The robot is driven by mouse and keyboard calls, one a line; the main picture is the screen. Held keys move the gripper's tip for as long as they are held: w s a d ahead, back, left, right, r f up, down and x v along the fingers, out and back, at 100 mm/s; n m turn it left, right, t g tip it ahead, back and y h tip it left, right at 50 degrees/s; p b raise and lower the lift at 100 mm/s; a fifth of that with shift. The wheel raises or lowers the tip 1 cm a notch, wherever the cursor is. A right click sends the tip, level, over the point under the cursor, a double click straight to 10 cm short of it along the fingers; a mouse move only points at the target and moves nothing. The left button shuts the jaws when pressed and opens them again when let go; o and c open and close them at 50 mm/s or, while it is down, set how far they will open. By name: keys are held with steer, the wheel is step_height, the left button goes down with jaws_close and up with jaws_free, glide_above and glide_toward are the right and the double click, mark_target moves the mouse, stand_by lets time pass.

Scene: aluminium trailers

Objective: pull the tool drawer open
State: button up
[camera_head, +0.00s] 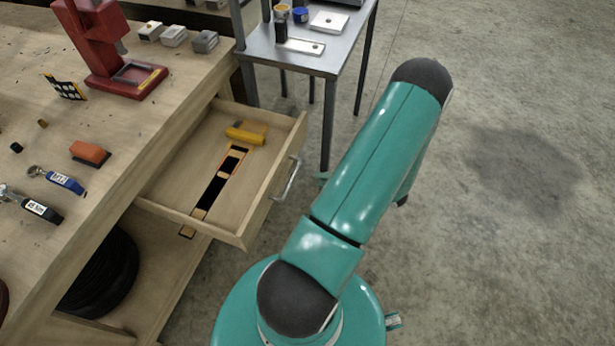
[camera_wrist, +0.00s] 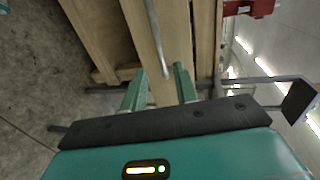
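The wooden tool drawer (camera_head: 262,205) stands pulled out from the workbench in the head view, with its inside visible. A curved metal handle (camera_head: 287,180) is on its front. In the wrist view the handle (camera_wrist: 156,35) shows as a bar along the wooden drawer front, its near end between the green fingertips. My gripper (camera_wrist: 160,70) has its two fingers apart, one on each side of that end, with gaps visible. I cannot tell whether either finger touches the bar. In the head view my arm hides most of the gripper.
A yellow tool (camera_head: 245,134) and a black strip (camera_head: 214,190) lie in the drawer. The workbench (camera_head: 190,85) carries a red press (camera_head: 105,50) and several hand tools. A metal table (camera_head: 320,62) stands behind the drawer. Concrete floor at the right is clear.

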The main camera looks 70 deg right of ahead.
steer(key=shift+v, duration=1.6)
steer(key=shift+w, duration=0.1)
steer(key=w+a+r+n+g+y, duration=0.45)
steer(key=w+a+r, duration=0.25)
steer(key=w+r, duration=0.25)
steer(key=w+a+r+n+g+y, duration=0.3)
steer(key=w+a+r+n+g, duration=0.25)
steer(key=w+r, duration=0.45)
steer(key=a+r+n+h, duration=0.2)
steer(key=a+r, duration=0.4)
steer(key=a, duration=0.3)
steer(key=w+a+r+n+h, duration=0.1)
steer(key=a+r+n+h, duration=0.2)
steer(key=a+r, duration=0.3)
steer(key=a+r+n+h, duration=0.2)
steer(key=a+r, duration=0.4)
steer(key=a, duration=0.6)
steer(key=shift+w+n+h, duration=0.3)
steer(key=shift+w+h, duration=0.05)
steer(key=shift+h, duration=0.2)
steer(key=shift+d, duration=0.2)
